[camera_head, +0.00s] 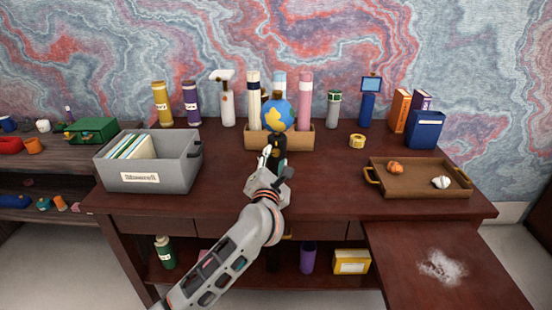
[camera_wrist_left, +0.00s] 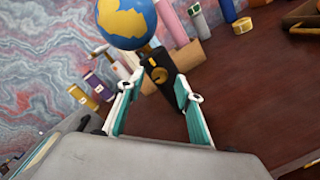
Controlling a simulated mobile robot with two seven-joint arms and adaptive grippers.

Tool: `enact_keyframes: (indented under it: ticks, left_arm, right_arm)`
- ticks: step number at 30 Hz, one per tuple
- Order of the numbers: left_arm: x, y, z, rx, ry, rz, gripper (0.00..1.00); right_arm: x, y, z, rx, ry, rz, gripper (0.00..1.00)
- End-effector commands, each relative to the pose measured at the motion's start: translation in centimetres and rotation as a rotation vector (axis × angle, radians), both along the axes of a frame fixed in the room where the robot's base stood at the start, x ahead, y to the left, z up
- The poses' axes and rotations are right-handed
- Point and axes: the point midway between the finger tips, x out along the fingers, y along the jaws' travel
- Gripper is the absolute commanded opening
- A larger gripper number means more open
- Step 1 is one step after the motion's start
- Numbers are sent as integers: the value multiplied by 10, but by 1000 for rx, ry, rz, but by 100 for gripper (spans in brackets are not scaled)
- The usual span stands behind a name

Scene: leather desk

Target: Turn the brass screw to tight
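The globe (camera_head: 278,114) is blue with yellow land and stands at the middle of the desk, in front of the wooden box. My left gripper (camera_wrist_left: 153,92) is open, its two teal-lined fingers spread on either side of the stand, with the screw between and beyond the tips. In the head view my left gripper (camera_head: 271,158) is just in front of the stand and partly hides it. The screw cannot be made out there. My right gripper is not in view.
A grey file box (camera_head: 160,178) stands to the left of my arm. A wooden tray (camera_head: 400,185) with small items lies at the right. A wooden box (camera_head: 298,140) with tall tubes stands behind the globe.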

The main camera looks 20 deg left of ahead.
Motion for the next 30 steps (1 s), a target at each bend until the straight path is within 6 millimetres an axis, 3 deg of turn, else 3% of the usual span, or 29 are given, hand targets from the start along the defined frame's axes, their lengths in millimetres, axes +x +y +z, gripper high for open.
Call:
enact_keyframes:
  ticks: [6,14,19,30]
  left_arm:
    - [17,3,-1,1,1,1,35]
    - [18,4,0,1,0,0,35]
    - [18,4,0,1,-1,1,0]
    - [18,4,3,34,4,1,0]
  right_arm:
    - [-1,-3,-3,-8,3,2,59]
    - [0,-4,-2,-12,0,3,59]
    - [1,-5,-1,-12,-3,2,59]
    - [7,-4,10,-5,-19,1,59]
